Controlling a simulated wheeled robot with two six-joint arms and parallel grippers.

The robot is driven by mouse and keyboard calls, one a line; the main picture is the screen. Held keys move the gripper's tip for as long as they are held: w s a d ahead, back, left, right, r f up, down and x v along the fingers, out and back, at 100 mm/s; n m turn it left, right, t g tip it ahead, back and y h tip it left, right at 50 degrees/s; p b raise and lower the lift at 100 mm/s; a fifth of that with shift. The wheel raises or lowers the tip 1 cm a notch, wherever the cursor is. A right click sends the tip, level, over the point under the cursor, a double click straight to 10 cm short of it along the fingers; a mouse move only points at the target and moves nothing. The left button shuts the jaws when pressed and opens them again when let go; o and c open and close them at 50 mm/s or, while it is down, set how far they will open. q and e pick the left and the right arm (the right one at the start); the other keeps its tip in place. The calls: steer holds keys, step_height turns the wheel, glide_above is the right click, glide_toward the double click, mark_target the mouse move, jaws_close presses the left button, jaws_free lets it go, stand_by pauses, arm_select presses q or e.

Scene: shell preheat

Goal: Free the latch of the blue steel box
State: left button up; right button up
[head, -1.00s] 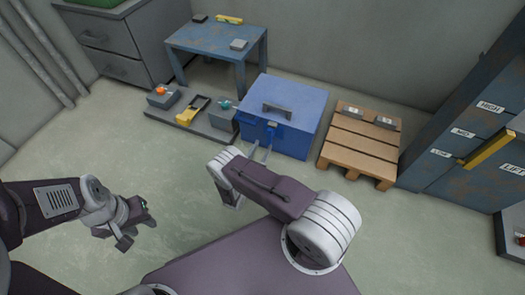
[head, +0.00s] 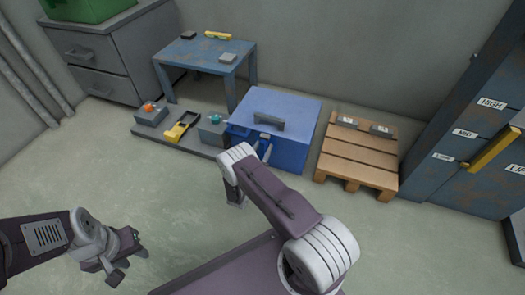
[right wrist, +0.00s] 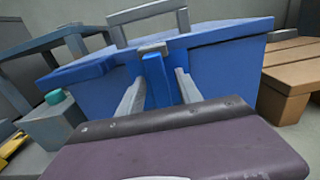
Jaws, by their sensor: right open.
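The blue steel box (head: 290,107) stands on the floor in the head view, with a grey handle (head: 268,122) on its lid. In the right wrist view its front (right wrist: 218,72) is close ahead. A blue latch (right wrist: 156,82) with a grey top piece hangs at the front edge of the lid. My right gripper (right wrist: 158,92) is open, with one finger on each side of the latch; I cannot tell whether either touches it. In the head view my right gripper (head: 262,147) partly hides the latch area. My left gripper (head: 130,264) is at lower left, away from the box, its opening unclear.
A wooden pallet (head: 357,155) lies right of the box. A low grey platform (head: 150,134) with a yellow tool (head: 180,127) and small grey boxes is to its left. A blue table (head: 205,55) stands behind. Blue cabinets (head: 470,130) stand at right. Floor at left is clear.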

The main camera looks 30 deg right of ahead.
jaws_close()
steer(key=m+p, duration=0.2)
steer(key=m, duration=0.1)
steer(key=shift+s+d+r+m, duration=0.1)
steer(key=shift+s+m, duration=0.1)
steer(key=shift+m, duration=0.1)
steer(key=m+p, duration=0.1)
steer(key=m, duration=0.1)
steer(key=m+p, duration=0.2)
steer(key=m, duration=0.1)
steer(key=shift+s+d+f, duration=0.15)
steer(key=shift+f, duration=0.05)
steer(key=m, duration=0.2)
steer(key=m+p, duration=0.1)
steer(key=m, duration=0.1)
steer(key=shift+s+f+m, duration=0.1)
steer(key=shift+f+m, duration=0.1)
steer(key=shift+m, duration=0.2)
steer(key=shift+f+m+p, duration=0.15)
steer(key=shift+m+p, duration=0.3)
steer(key=shift+m, duration=0.65)
steer(key=shift+f+m+p, duration=0.15)
steer(key=shift+m+p, duration=0.3)
steer(key=shift+m, duration=0.65)
